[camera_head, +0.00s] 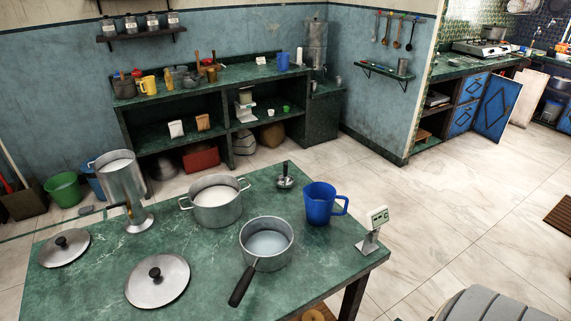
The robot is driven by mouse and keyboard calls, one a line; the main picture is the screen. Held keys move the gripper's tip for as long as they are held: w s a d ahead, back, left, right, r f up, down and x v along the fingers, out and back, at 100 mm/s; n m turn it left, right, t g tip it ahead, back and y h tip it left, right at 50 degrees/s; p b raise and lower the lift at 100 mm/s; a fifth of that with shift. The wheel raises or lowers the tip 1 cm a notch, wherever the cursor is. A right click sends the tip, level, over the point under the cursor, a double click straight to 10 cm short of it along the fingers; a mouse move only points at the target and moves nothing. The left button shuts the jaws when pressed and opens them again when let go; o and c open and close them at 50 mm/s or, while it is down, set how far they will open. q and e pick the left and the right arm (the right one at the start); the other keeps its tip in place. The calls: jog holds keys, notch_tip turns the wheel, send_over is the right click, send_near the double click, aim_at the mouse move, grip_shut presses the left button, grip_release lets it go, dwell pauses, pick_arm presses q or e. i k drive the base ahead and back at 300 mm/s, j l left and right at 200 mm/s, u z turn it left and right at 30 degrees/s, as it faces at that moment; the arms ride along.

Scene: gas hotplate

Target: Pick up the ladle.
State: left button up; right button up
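A small metal utensil with a dark upright handle (285,180), which looks like a ladle, is at the back edge of the green table (210,275), between an open pot of white liquid (215,204) and a blue jug (320,204). A second metal utensil with a round flat end (139,222) and a dark handle is beside the tall pot (120,180); I cannot tell its exact kind. Several long-handled utensils (398,38) hang on the back right wall. Neither of my grippers is in view.
A saucepan (267,246) has its black handle toward the front. Two lids (158,281) (64,248) lie at the left. A small scale-like device (374,226) is at the right corner. The front middle of the table is bare. Shelves stand behind; open floor lies right.

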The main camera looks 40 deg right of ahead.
aim_at(285, 173)
jog(key=z, duration=1.2)
